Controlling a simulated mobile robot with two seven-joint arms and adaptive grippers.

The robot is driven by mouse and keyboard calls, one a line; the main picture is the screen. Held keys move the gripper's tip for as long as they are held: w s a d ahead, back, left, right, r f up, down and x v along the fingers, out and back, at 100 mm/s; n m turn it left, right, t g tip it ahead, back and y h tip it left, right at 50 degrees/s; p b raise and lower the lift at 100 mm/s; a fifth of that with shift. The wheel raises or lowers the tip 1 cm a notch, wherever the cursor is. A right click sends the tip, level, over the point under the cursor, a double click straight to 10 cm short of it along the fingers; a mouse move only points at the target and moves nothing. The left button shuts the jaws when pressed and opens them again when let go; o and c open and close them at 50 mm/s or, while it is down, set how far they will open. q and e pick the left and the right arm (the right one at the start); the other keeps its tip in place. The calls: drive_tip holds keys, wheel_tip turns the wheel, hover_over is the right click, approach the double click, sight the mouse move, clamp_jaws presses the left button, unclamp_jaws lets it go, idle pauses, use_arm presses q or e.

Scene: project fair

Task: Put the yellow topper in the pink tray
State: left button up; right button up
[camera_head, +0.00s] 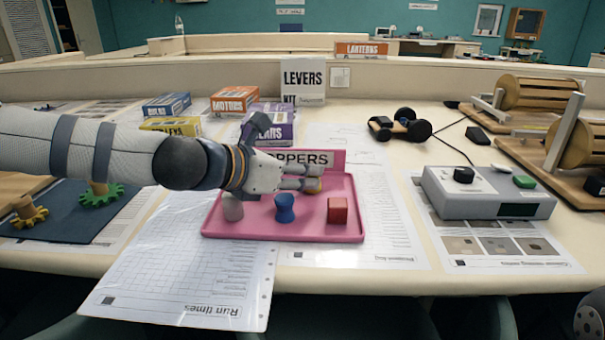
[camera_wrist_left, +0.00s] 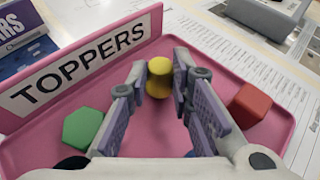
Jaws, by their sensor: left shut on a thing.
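The pink tray (camera_head: 285,232) lies on the table and has a sign reading TOPPERS at its back. The yellow topper (camera_wrist_left: 158,77) is between the fingertips of my left gripper (camera_head: 300,184), which is shut on it. A bit of its yellow shows at the fingertips in the head view. The topper is over the back right part of the tray; I cannot tell whether it touches the tray floor. A grey topper (camera_head: 232,208), a blue topper (camera_head: 284,208) and a red topper (camera_head: 337,211) stand along the tray's front. A green hexagonal topper (camera_wrist_left: 83,128) shows in the wrist view.
Paper sheets (camera_head: 185,270) lie around the tray. A grey device with knobs (camera_head: 485,192) stands to the right. Several coloured boxes (camera_head: 234,101) stand behind my arm. Gears on a dark mat (camera_head: 75,220) lie at the left.

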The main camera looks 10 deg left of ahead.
use_arm(q)
drive_tip(key=shift+f, duration=0.25)
drive_tip(key=o, duration=0.9)
drive_tip(key=shift+r, duration=0.1)
drive_tip(key=shift+r, duration=0.1)
drive_tip(key=shift+s+a+r, duration=0.1)
drive_tip(key=shift+r, duration=0.2)
drive_tip(key=p+v, duration=0.3)
drive_tip(key=v, duration=0.8)
drive_tip(key=shift+r+p, duration=0.25)
drive_tip(key=shift+p, duration=0.15)
drive_tip(key=shift+s+a, duration=0.2)
drive_tip(key=shift+f, duration=0.3)
use_arm(e)
drive_tip(key=w+r+t, duration=0.2)
drive_tip(key=w+r, duration=0.3)
